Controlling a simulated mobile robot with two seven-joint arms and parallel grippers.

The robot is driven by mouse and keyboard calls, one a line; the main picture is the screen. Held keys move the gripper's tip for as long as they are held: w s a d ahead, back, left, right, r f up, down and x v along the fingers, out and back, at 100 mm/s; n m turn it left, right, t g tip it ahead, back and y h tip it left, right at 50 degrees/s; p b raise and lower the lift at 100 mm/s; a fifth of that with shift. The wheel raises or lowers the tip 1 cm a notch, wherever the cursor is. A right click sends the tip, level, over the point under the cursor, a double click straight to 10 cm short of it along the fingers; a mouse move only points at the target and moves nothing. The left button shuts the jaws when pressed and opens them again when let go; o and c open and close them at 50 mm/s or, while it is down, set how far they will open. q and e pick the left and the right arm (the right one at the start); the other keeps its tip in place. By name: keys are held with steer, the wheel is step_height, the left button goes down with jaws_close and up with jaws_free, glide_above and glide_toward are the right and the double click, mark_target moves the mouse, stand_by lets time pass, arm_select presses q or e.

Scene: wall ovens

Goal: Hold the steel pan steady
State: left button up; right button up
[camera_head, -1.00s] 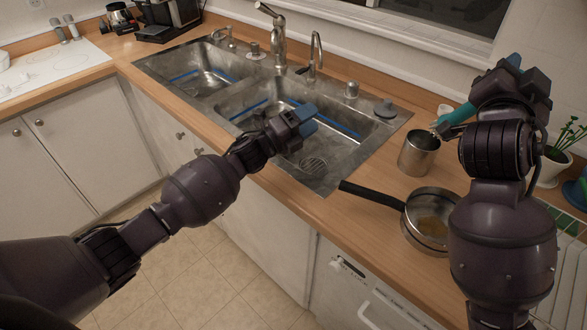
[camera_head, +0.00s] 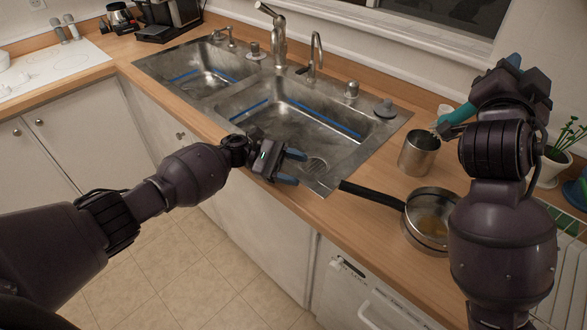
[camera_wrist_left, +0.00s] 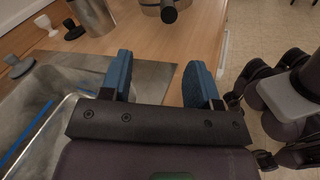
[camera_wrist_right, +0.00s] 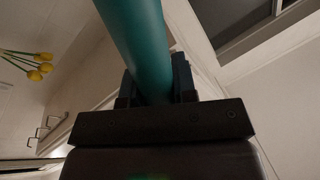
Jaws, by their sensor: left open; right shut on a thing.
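The steel pan (camera_head: 426,234) stands on the wooden counter right of the sink, with some yellowish-brown content in it. Its black handle (camera_head: 372,195) points left toward the sink's corner. My left gripper (camera_head: 290,167) is open and empty over the sink's front right edge, left of the handle's end and apart from it. In the left wrist view the handle's end (camera_wrist_left: 169,11) shows at the top, beyond the open fingers (camera_wrist_left: 160,82). My right gripper is shut on a teal handle (camera_head: 458,115), which also fills the right wrist view (camera_wrist_right: 137,45).
A steel canister (camera_head: 419,153) stands on the counter behind the pan, below the teal handle. The double sink (camera_head: 320,115) lies to the left. A potted plant (camera_head: 552,165) and a dish rack (camera_head: 560,235) are at the right.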

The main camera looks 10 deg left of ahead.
mark_target(342, 185)
arm_select(q)
steer(key=shift+s+a+r+m+g, duration=0.1)
steer(key=shift+s+m+g, duration=0.35)
steer(key=shift+m, duration=0.95)
steer(key=x, duration=1.2)
jaws_close()
